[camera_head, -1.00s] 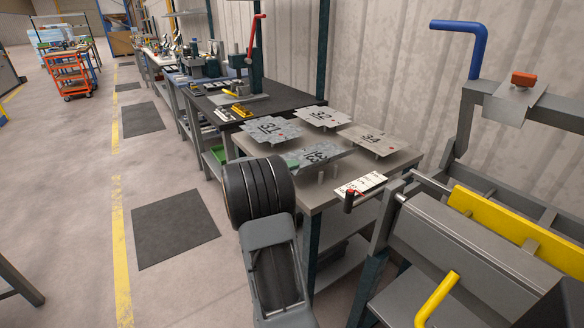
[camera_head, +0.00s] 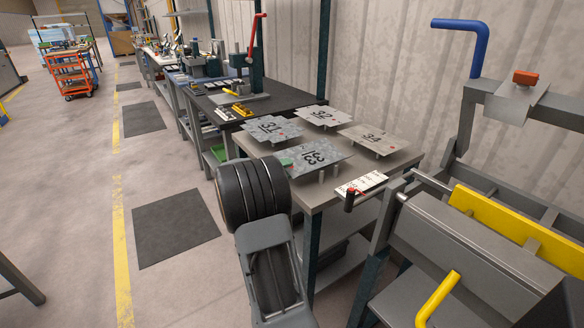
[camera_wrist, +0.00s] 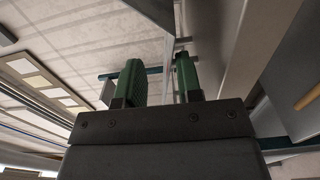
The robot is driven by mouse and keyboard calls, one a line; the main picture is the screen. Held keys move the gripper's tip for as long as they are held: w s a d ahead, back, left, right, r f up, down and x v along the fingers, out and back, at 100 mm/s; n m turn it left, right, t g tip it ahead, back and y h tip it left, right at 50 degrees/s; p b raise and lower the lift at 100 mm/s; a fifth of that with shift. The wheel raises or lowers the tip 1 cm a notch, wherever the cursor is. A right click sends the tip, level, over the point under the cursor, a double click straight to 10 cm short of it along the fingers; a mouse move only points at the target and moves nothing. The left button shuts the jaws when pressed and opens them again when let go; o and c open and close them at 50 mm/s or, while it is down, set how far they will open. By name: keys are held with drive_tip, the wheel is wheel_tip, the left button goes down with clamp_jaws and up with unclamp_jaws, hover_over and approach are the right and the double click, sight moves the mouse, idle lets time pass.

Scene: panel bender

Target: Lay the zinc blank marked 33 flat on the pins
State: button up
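The zinc blank marked 33 (camera_head: 318,155) is a mottled grey sheet at the front of the grey table in the head view. It looks roughly level, raised on short pins (camera_head: 321,177), though its contact with each pin is hidden. My gripper's green fingertip (camera_head: 286,161) shows at the blank's left edge; my dark wrist hides the rest. In the wrist view my gripper (camera_wrist: 160,72) has its two green fingers apart, with no sheet clearly between them.
Blanks marked 31 (camera_head: 270,128), 32 (camera_head: 325,116) and 34 (camera_head: 375,138) sit raised on the same table (camera_head: 395,162). A white card (camera_head: 362,184) lies at its front corner. The bender with a yellow bar (camera_head: 510,228) stands right; open floor lies left.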

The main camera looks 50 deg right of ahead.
drive_tip(key=v, duration=1.1)
drive_tip(key=shift+a, duration=0.1)
drive_tip(key=s+a+f+n+y+p, duration=0.1)
drive_tip(key=s+a+f+n+y, duration=0.2)
drive_tip(key=f+y, duration=0.3)
drive_tip(key=s+a+r+t+y+p, duration=0.1)
drive_tip(key=s+a+t+y+p, duration=0.1)
drive_tip(key=s+a+y+p, duration=0.45)
drive_tip(key=s+a+r+t+y+p, duration=0.1)
drive_tip(key=a+r+t+y+p, duration=0.1)
drive_tip(key=a+r+p, duration=0.3)
drive_tip(key=s+a+r+n+t+y+p, duration=0.1)
drive_tip(key=a+r+t+p, duration=0.4)
drive_tip(key=a+r, duration=0.8)
drive_tip(key=shift+s+a+y, duration=0.35)
drive_tip(key=shift+s+y, duration=0.4)
drive_tip(key=shift+y, duration=0.1)
drive_tip(key=shift+r, duration=0.1)
